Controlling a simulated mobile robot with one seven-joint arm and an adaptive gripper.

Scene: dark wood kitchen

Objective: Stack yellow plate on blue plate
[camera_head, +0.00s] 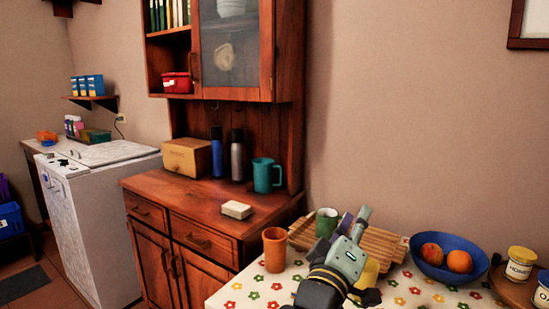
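A yellow piece (369,274) shows just right of my arm on the flowered tablecloth. It is mostly hidden, so I cannot tell whether it is the yellow plate. A wide blue dish (423,268) stands to the right with two orange fruits in it; it looks more like a bowl than a flat plate. No other blue plate is clear. My arm, grey-green and black, reaches over the front middle of the table. Dark parts of my gripper (370,297) seem to show low beside the yellow piece. Its fingers are too unclear to tell open from shut.
A slatted wooden rack (378,243) lies behind my arm, with a green cup (327,222) and a purple item near it. An orange cup (275,250) stands left. Labelled jars (520,264) stand on a round board at right. Cloth is bare at front left.

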